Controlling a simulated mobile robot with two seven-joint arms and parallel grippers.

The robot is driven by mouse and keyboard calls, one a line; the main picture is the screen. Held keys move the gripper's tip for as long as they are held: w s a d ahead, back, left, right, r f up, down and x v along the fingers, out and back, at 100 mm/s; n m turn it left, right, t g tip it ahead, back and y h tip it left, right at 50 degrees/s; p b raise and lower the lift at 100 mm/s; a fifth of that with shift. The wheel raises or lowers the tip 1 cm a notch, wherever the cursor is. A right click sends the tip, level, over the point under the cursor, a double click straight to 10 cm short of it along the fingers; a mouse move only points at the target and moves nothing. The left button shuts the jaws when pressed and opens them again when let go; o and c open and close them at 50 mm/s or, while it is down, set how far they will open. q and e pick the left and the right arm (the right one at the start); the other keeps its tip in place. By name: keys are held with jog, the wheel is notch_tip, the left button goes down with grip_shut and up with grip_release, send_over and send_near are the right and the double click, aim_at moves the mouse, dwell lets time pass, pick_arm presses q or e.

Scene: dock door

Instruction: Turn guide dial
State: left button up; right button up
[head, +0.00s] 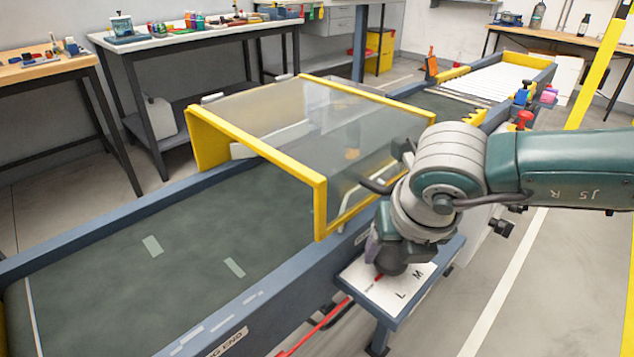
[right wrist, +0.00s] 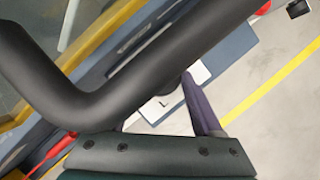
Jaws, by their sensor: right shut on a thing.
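The guide dial (head: 397,262) is a dark round knob with a small red mark by its lower edge, on a white panel (head: 408,288) lettered L and M beside the conveyor. My right gripper (head: 378,250) comes down over it and is shut on it; the wrist covers most of the dial's top. In the right wrist view a purple finger (right wrist: 203,105) reaches down at the white panel (right wrist: 160,110), and a thick dark tube hides much of the rest. Where the dial points is hard to tell. My left gripper is out of view.
The conveyor belt (head: 110,270) runs past the panel under a clear guard with a yellow frame (head: 255,145). Workbenches (head: 200,35) stand behind. The floor (head: 560,260) at the right is clear.

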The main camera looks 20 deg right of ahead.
jog(key=n, duration=0.1)
jog(key=n+y+b, duration=0.1)
jog(key=n, duration=0.1)
jog(key=shift+d+f+n, duration=0.1)
jog(key=shift+d+n, duration=0.1)
jog(key=shift+n, duration=0.1)
jog(key=n+y+b, duration=0.1)
jog(key=n, duration=0.1)
jog(key=shift+d+n+y+b, duration=0.1)
jog(key=shift+n+y+b, duration=0.2)
jog(key=shift+b, duration=0.1)
jog(key=n+y+b, duration=0.1)
jog(key=n+b, duration=0.1)
jog(key=n, duration=0.1)
jog(key=shift+d+n+b, duration=0.1)
jog(key=shift+n+b, duration=0.25)
jog(key=shift+n, duration=0.05)
jog(key=shift+w+n+g+y+b, duration=0.1)
jog(key=shift+n+g+y+b, duration=0.2)
jog(key=shift+n+y+b, duration=0.45)
jog(key=shift+n+h, duration=0.25)
jog(key=o, duration=1.4)
jog(key=shift+c, duration=0.2)
